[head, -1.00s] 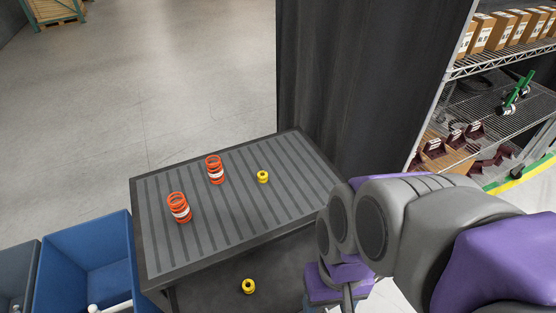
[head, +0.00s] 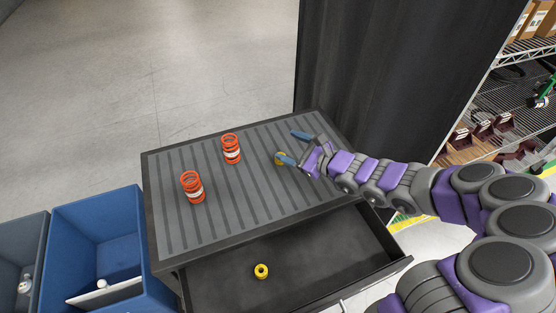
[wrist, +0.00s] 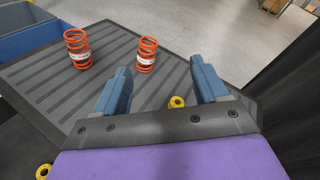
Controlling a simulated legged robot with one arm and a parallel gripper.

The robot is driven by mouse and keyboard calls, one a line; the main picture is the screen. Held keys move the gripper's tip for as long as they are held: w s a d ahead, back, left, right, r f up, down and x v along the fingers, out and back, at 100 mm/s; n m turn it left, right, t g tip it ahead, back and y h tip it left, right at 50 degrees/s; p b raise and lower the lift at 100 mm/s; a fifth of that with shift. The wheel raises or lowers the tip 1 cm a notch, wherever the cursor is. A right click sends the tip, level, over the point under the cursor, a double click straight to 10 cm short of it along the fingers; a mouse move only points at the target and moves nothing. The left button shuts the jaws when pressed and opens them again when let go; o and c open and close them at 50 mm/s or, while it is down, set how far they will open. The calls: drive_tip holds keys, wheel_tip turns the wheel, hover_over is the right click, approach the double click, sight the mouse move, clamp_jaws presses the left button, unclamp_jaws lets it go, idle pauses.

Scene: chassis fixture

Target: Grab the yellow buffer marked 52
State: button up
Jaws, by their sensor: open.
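One small yellow buffer (head: 279,158) stands on the ribbed tabletop, partly hidden by a finger of my gripper (head: 295,147). A second yellow buffer (head: 261,271) lies in the open drawer below. No number is readable on either, so I cannot tell which is 52. My gripper is open and empty, its blue fingers over the tabletop's right part. In the wrist view, the tabletop buffer (wrist: 177,102) shows in the gap between the fingers (wrist: 160,68), nearer the right one and partly hidden by the gripper body. The drawer buffer (wrist: 43,171) shows at bottom left.
Two orange springs with white labels (head: 192,187) (head: 231,149) stand on the left and middle of the tabletop (head: 225,205). The open drawer (head: 330,262) juts out in front.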

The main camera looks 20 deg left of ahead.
drive_tip(key=w+d+f+m+h, duration=0.1)
drive_tip(key=d+f+m, duration=0.1)
drive_tip(key=f, duration=0.2)
drive_tip(key=w+d+f+m+t+h, duration=0.1)
drive_tip(key=d+f+m, duration=0.1)
drive_tip(key=f, duration=0.3)
drive_tip(key=w+d+f+m+h, duration=0.1)
drive_tip(key=d+f+m, duration=0.2)
drive_tip(key=f, duration=0.1)
drive_tip(key=shift+w+f, duration=0.25)
drive_tip(key=b+x, duration=0.2)
drive_tip(key=x, duration=0.9)
drive_tip(key=shift+s+a+b, duration=0.2)
drive_tip(key=shift+b, duration=0.1)
drive_tip(key=shift+w+f, duration=0.1)
drive_tip(key=shift+w, duration=0.45)
drive_tip(key=b+x, duration=0.1)
drive_tip(key=x, duration=0.5)
drive_tip(key=shift+s+a+b, duration=0.2)
drive_tip(key=shift+a+b, duration=0.05)
drive_tip(key=shift+b, duration=0.15)
drive_tip(key=shift+d, duration=0.15)
drive_tip(key=shift+w, duration=0.1)
drive_tip(key=shift+d, duration=0.1)
drive_tip(key=shift+c, duration=0.3)
